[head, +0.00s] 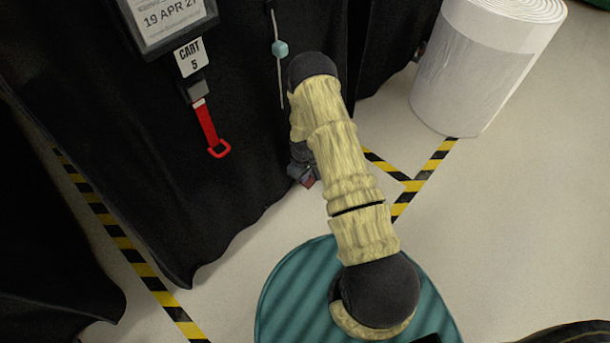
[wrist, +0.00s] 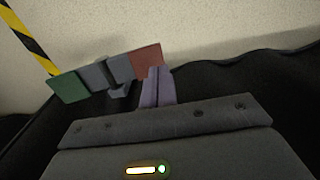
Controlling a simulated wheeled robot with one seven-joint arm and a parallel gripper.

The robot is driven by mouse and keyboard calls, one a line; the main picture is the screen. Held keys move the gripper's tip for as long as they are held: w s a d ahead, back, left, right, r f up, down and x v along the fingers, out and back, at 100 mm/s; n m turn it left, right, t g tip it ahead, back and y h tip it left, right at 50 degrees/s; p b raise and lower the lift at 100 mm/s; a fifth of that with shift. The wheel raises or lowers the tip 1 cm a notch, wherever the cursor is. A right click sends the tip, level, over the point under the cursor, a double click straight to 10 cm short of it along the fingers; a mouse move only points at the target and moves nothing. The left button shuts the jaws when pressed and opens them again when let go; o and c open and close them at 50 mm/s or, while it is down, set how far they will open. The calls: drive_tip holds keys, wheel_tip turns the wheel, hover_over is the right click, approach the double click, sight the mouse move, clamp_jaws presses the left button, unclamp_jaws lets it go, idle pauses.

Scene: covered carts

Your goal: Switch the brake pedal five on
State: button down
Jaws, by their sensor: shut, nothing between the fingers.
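The brake pedal (wrist: 93,75) shows in the wrist view as a low grey bar near the floor, with a green plate at its left end and a red plate at its right end. Which way it is tipped I cannot tell. My gripper (wrist: 158,73) is shut and empty, its fingertips beside the red end; whether they touch it is unclear. In the head view my arm hides most of the pedal, and only a small reddish bit (head: 308,182) shows below my gripper (head: 299,168). A "CART 5" tag (head: 190,58) hangs on the black-covered cart (head: 110,130).
A red pull strap (head: 208,125) and a cord with a teal bead (head: 280,48) hang on the cover. A white roll (head: 480,65) stands at upper right. Yellow-black tape (head: 124,243) marks the floor.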

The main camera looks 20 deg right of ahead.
wheel_tip(320, 180, up, 11)
drive_tip(key=s+a+p, duration=0.1)
drive_tip(key=a+p, duration=0.1)
drive_tip(key=p, duration=0.2)
drive_tip(key=shift+p, duration=0.35)
drive_tip(key=shift+a+r, duration=0.1)
drive_tip(key=s+r+m+t+p, duration=0.1)
drive_tip(key=s+r+m, duration=0.1)
drive_tip(key=r, duration=0.9)
drive_tip(key=s+r+m, duration=0.1)
drive_tip(key=s+r, duration=0.2)
drive_tip(key=r, duration=0.8)
drive_tip(key=s+r+m+t+p, duration=0.1)
drive_tip(key=s+r+m+p, duration=0.15)
drive_tip(key=s+r, duration=1.1)
wheel_tip(320, 180, up, 37)
drive_tip(key=p, duration=3.6)
drive_tip(key=shift+w+a, duration=0.3)
drive_tip(key=shift+w, duration=0.05)
